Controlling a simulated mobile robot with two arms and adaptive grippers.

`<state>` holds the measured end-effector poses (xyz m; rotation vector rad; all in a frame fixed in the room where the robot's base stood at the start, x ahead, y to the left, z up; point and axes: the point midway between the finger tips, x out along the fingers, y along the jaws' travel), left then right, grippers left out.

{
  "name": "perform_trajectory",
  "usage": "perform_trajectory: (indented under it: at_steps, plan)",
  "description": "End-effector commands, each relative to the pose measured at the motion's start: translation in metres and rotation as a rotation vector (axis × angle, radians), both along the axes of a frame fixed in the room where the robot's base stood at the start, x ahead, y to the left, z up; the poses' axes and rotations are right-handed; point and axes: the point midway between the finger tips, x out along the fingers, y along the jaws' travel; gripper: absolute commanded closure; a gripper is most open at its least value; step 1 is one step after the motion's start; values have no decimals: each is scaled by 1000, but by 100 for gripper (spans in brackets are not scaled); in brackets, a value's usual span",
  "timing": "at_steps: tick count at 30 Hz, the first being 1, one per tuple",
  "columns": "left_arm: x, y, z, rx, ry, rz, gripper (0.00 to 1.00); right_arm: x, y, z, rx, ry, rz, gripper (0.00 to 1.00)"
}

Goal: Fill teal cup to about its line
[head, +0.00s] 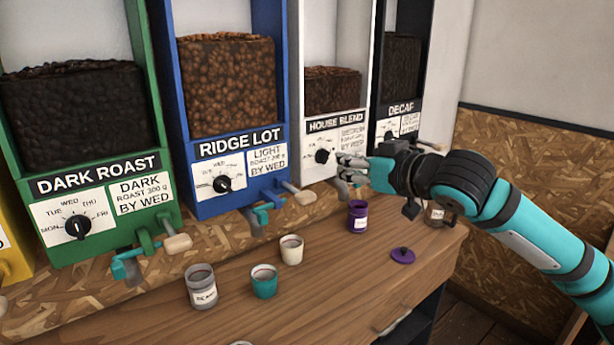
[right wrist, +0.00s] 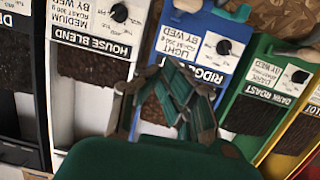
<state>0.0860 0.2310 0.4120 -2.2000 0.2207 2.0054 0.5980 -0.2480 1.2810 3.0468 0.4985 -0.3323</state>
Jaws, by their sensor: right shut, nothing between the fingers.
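The teal cup (head: 264,288) stands upright on the wooden counter, left of centre in the head view; its inside looks pale, and I cannot make out a line or fill level. My right gripper (head: 346,166) is shut and empty, in front of the lower part of the white House Blend dispenser (head: 333,130), well above and to the right of the cup. The right wrist view shows its closed fingers (right wrist: 180,100) with the dispensers upside down behind. The blue Ridge Lot dispenser (head: 233,150) and green Dark Roast dispenser (head: 100,180) hold beans. My left gripper is not in view.
A grey labelled jar (head: 202,290) and a cream cup (head: 291,252) flank the teal cup. A purple canister (head: 357,218) and purple lid (head: 403,256) are farther right. Wooden-tipped levers (head: 178,243) stick out below the dispensers. The counter's front is mostly clear.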

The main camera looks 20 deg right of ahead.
Motion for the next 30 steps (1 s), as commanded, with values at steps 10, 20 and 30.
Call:
perform_trajectory:
  at_steps: [10, 20, 30]
  plan:
    - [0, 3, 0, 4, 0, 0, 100, -9, 3, -4, -5, 28, 26, 100]
    - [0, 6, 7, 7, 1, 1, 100, 8, 9, -6, -2, 29, 25, 100]
    - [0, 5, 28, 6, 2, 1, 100, 73, 33, -22, -2, 30, 24, 100]
